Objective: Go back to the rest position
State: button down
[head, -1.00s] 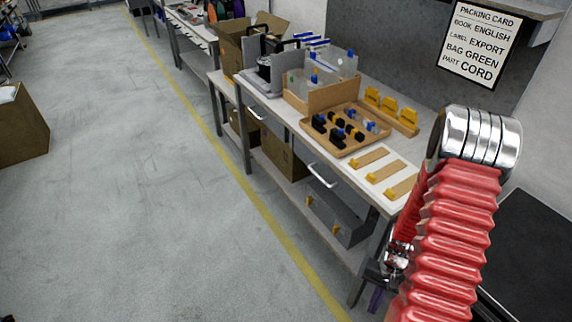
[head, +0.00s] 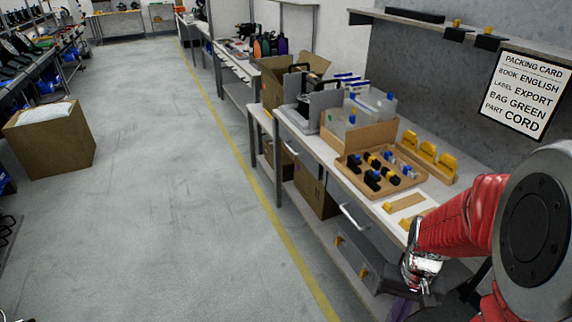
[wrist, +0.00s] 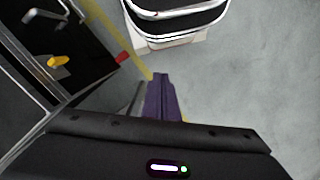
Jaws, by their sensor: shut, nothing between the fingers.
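My arm, in a red ribbed sleeve, is at the right of the head view, bent with a large round joint close to the camera. My gripper (head: 400,308) hangs at the lower right, its purple fingers partly cut off by the bottom edge. It is beside the near end of the workbench (head: 330,158); I cannot tell the gap. In the wrist view my gripper (wrist: 160,85) shows its purple fingers together, with nothing held. They point toward the grey floor, with the dark bench front at the left.
On the bench stand a wooden tray of small parts (head: 352,187), yellow holders (head: 428,154) and an open cardboard box (head: 272,85). A packing card (head: 526,95) is on the wall. A large cardboard box (head: 50,145) stands at the left. The floor aisle (head: 170,200) between is clear.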

jog(key=s+a+r+n+t, duration=0.1)
jog(key=a+r, duration=0.4)
jog(key=r, duration=0.6)
jog(key=s+a+r+n+t, duration=0.2)
jog(key=a+r+t, duration=0.4)
jog(key=r, duration=0.5)
jog(key=shift+s+r+n+h, duration=0.15)
jog(key=shift+n+h, duration=0.15)
jog(key=shift+n, duration=0.3)
